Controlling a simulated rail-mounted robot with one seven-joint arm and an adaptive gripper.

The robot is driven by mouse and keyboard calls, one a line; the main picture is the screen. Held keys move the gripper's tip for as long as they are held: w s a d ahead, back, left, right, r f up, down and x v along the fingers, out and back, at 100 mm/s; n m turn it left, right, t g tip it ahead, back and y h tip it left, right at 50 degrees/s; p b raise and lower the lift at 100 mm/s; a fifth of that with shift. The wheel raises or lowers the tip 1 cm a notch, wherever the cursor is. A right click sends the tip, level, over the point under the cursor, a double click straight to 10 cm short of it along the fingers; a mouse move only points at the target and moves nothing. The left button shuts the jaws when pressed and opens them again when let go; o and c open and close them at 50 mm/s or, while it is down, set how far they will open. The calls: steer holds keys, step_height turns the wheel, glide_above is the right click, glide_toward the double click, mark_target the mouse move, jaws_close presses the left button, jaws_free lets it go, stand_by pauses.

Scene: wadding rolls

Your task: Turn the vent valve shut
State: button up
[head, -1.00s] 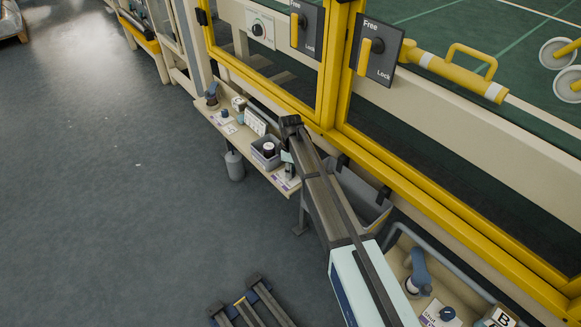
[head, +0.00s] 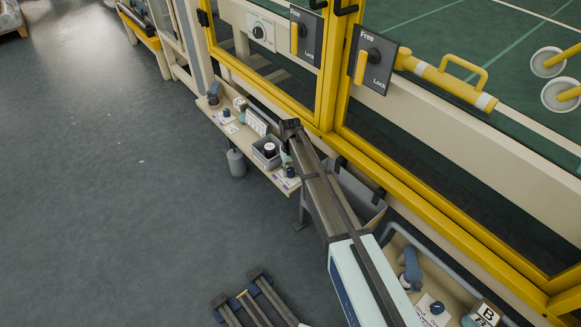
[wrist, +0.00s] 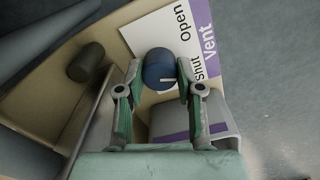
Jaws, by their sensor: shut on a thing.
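The vent valve is a round dark blue knob (wrist: 159,70) with a short white mark, in the upper middle of the wrist view. The mark lies roughly level across the picture, on the side of the word "Shut". Its white and purple label (wrist: 185,32) reads Open, Shut and Vent; part of it is covered. My gripper (wrist: 160,76) has its green fingers on either side of the knob and is shut on it. In the head view the knob (head: 290,171) is small at the near end of the shelf, partly hidden by my gripper (head: 287,160).
A dark cylinder (wrist: 86,61) stands left of the knob. The yellow guard frame (head: 330,130) rises behind. Open floor lies left.

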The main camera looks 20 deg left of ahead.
mark_target(291, 170)
steer(key=m+p, duration=0.1)
steer(key=m, duration=0.3)
steer(key=shift+m, duration=0.3)
stand_by(0.3)
steer(key=o, duration=1.2)
steer(key=shift+c, duration=0.2)
step_height(291, 170, up, 12)
steer(key=shift+s+f, duration=0.1)
